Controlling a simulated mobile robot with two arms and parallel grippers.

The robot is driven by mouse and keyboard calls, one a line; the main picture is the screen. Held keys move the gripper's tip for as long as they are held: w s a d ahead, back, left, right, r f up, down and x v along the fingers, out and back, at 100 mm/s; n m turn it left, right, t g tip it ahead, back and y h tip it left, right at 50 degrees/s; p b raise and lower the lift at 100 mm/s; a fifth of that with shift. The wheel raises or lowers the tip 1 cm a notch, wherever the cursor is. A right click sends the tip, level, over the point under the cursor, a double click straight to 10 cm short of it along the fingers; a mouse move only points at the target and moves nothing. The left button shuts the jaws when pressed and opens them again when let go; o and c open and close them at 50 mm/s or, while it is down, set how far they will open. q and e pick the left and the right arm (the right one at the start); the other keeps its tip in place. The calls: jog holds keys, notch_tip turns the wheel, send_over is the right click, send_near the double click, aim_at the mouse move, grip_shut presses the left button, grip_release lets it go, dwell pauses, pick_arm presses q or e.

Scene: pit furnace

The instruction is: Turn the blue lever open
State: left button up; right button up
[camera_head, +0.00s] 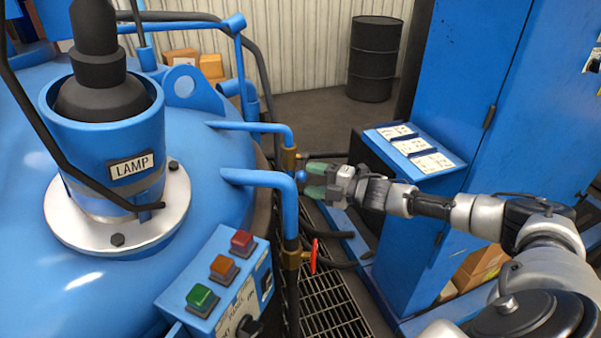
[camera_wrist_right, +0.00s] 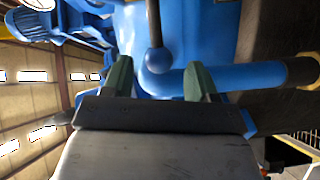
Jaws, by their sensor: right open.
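The blue lever shows in the head view as a small blue knob (camera_head: 301,175) beside the upper brass valve (camera_head: 290,158), at the end of a blue pipe. In the right wrist view it is a thin stem with a round blue ball (camera_wrist_right: 157,60) at its end. My right gripper (camera_head: 315,182) is at the knob, coming from the right. Its green fingers (camera_wrist_right: 158,82) are open, with the ball between and just beyond them in the picture; I cannot tell whether they touch it. My left gripper is not in view.
A red lever (camera_head: 313,257) hangs at a lower brass valve (camera_head: 292,258). A button box (camera_head: 220,285) and blue pipes (camera_head: 262,180) are left of the gripper. A sloped panel (camera_head: 415,150) and blue cabinet (camera_head: 470,110) stand right. A floor grate (camera_head: 330,305) lies below.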

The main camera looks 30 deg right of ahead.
aim_at(302, 175)
jog(key=shift+p+x, duration=0.3)
jog(key=shift+x, duration=1.5)
grip_shut()
